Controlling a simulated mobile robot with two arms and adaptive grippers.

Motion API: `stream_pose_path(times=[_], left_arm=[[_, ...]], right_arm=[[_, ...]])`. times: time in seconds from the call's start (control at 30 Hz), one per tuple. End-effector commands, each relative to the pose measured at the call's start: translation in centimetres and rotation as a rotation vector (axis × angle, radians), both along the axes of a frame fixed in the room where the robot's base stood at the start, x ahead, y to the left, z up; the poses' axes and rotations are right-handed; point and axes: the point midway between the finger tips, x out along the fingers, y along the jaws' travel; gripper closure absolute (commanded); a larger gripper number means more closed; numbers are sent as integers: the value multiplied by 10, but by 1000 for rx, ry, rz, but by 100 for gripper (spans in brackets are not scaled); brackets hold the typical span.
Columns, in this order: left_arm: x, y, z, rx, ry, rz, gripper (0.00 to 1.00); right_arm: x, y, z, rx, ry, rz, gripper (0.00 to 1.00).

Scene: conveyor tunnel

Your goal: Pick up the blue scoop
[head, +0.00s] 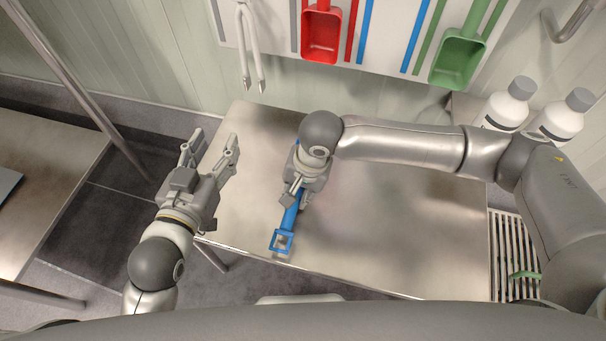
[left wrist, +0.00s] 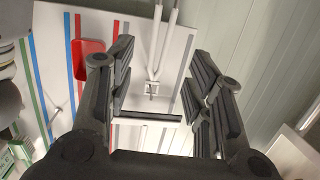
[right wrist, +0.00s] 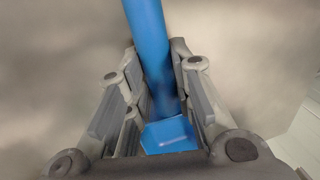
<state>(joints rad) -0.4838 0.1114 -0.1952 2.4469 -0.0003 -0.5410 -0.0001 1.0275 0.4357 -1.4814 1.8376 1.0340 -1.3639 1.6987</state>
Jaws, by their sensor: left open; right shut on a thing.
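The blue scoop (head: 289,218) is at the left part of the steel table, its square-looped end pointing toward the table's front edge. My right gripper (head: 297,195) is shut on its shaft, and the gripper hides the middle of the scoop. In the right wrist view the blue shaft (right wrist: 149,45) runs between the fingers, with a wider blue part near the palm. I cannot tell whether the scoop touches the table. My left gripper (head: 212,146) is open and empty, left of the scoop, by the table's left edge. Its spread fingers also show in the left wrist view (left wrist: 155,85).
A red scoop (head: 322,36) and a green scoop (head: 457,60) hang on the white wall board, beside metal tongs (head: 248,45). White bottles (head: 507,103) stand at the back right. The table's (head: 400,235) middle and right are clear. Another steel table (head: 50,170) stands at the left.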

Motion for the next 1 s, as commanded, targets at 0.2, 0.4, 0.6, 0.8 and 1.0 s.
stream_pose_path(times=[0.2, 0.4, 0.6, 0.8, 1.0], left_arm=[[0, 0, 0, 0, 1, 0, 53], [-1, 1, -4, 7, 31, 1, 53], [-11, 7, -27, 38, 157, 10, 53], [-29, 16, -57, 81, 334, 22, 53], [-60, 29, -87, 129, 551, 38, 53]], right_arm=[[0, 0, 1, 1, 0, 0, 100], [0, 0, 4, 1, 0, 0, 100], [0, 0, 13, 1, 0, 0, 100], [0, 1, 27, 2, -1, 0, 100], [-8, 9, 46, 4, 1, 4, 100]])
